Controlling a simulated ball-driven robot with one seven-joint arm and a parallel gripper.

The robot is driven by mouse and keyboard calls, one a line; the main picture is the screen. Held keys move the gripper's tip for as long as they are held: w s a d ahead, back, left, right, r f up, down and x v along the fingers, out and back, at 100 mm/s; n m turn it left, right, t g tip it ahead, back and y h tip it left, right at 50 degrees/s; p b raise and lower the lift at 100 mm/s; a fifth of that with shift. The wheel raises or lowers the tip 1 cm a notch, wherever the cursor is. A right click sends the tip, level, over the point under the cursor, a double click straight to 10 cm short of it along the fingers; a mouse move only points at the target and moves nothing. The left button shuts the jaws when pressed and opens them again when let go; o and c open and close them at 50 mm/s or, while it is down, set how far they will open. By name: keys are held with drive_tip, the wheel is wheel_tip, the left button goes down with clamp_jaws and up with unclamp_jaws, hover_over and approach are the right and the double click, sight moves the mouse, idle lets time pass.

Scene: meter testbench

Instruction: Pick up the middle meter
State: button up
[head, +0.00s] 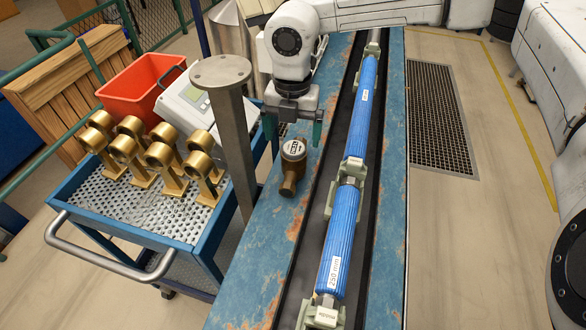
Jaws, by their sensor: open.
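A bronze meter (289,182) with a round pale dial face lies on the blue bench (258,248), left of the dark rail slot. It is the only meter with a dial that I see on the bench; I cannot tell for sure that it is the middle one. My gripper (293,133) is open, with its two teal fingers apart. It points down just behind and above the meter, and nothing shows between the fingers. I cannot tell whether a finger touches the meter.
A blue ribbed pipe line (338,235) with grey-green clamps runs along the bench, right of the meter. A grey post (236,150) stands close on the left. A cart (128,212) holds several brass fittings (160,156), a red bin (140,88) and a grey display box (186,100).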

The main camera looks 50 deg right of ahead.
sight(294, 162)
wheel_tip(294, 162, down, 10)
drive_tip(key=shift+s+d+f+p, duration=0.1)
drive_tip(key=shift+d+p, duration=0.05)
drive_tip(key=shift+p, duration=1)
drive_tip(key=shift+c, duration=0.4)
drive_tip(key=c, duration=1.7)
